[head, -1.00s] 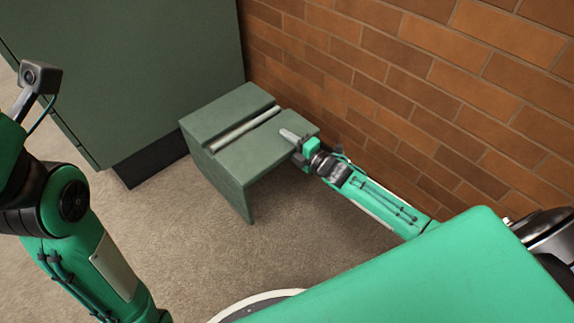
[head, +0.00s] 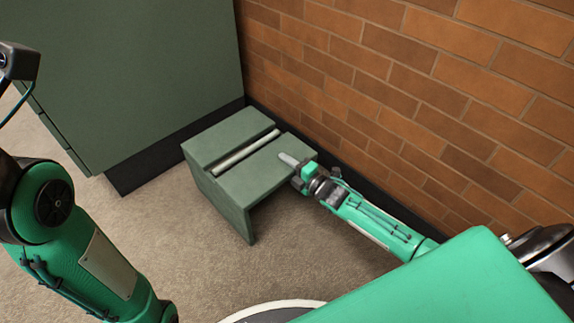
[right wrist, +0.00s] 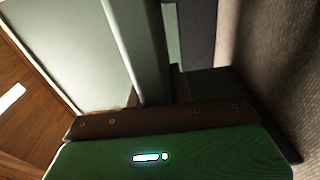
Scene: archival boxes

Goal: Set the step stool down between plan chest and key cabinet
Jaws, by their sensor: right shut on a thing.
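The step stool (head: 235,185) is a dull green block-like stool with a pale bar set in a slot across its top. It stands upright in front of the brick wall; I cannot tell whether its feet touch the floor. My right gripper (head: 293,167) is shut on the stool's right edge. In the right wrist view the stool's pale panel (right wrist: 75,45) fills the upper left. A large green cabinet (head: 130,70) at the upper left, with drawer-like lines on its side, looks like the plan chest. No key cabinet can be made out. My left gripper is out of view.
The brick wall (head: 420,100) with a dark skirting runs along the back and right. The cabinet's dark plinth (head: 165,160) is close to the stool's left side. Bare carpet (head: 185,245) lies in front of the stool.

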